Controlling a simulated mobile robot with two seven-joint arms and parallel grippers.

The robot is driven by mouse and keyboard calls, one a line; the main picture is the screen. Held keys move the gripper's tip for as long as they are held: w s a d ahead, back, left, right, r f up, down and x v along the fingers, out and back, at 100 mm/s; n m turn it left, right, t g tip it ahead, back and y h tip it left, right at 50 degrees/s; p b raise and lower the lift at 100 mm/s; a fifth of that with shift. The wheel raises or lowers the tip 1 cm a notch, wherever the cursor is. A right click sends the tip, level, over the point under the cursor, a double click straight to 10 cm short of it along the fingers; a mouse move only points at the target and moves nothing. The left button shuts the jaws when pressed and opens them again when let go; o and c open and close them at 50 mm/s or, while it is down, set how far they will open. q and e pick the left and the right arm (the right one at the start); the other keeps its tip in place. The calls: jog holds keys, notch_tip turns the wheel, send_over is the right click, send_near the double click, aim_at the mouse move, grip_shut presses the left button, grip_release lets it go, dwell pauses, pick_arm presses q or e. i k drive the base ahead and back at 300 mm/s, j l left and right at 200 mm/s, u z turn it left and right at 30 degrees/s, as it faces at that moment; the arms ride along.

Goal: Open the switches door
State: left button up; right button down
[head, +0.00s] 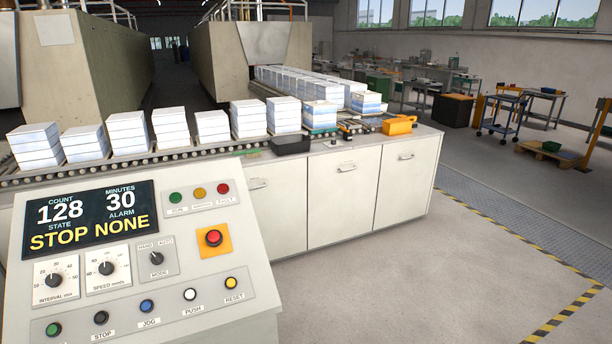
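A white cabinet under the conveyor end has three flat doors side by side, all shut: a left door (285,212), a middle door (341,205) and a right door (404,185). Each has a small metal handle near its top: the left handle (258,183), the middle handle (346,167) and the right handle (406,156). The control panel hides part of the left door. No label marks any of them as the switches door, so I cannot tell which it is. Neither of my grippers is in view.
A sloped control panel (130,270) with display, knobs and buttons fills the lower left. Stacked white blocks stand on the roller conveyor (185,153). A black box (290,143) and an orange tool (399,125) lie on the cabinet top. The floor (400,280) before the doors is clear.

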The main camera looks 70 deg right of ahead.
aim_at(407, 171)
jog(key=z, duration=3.4)
jog(key=i+z, duration=0.5)
jog(key=i, duration=0.3)
jog(key=i+u, duration=0.15)
jog(key=i, duration=0.35)
jog(key=i+l+u, duration=0.1)
jog(key=i, duration=0.4)
jog(key=i+l+u, duration=0.15)
jog(key=i, duration=0.3)
jog(key=i+j+u, duration=0.1)
jog(key=i+u, duration=0.35)
jog(key=i, duration=0.25)
jog(key=i+l+u, duration=0.15)
jog(key=i+u, duration=0.3)
jog(key=i, duration=0.25)
jog(key=i+l+u, duration=0.2)
jog(key=i, duration=2.5)
jog(key=i+j, duration=0.05)
jog(key=j, duration=0.05)
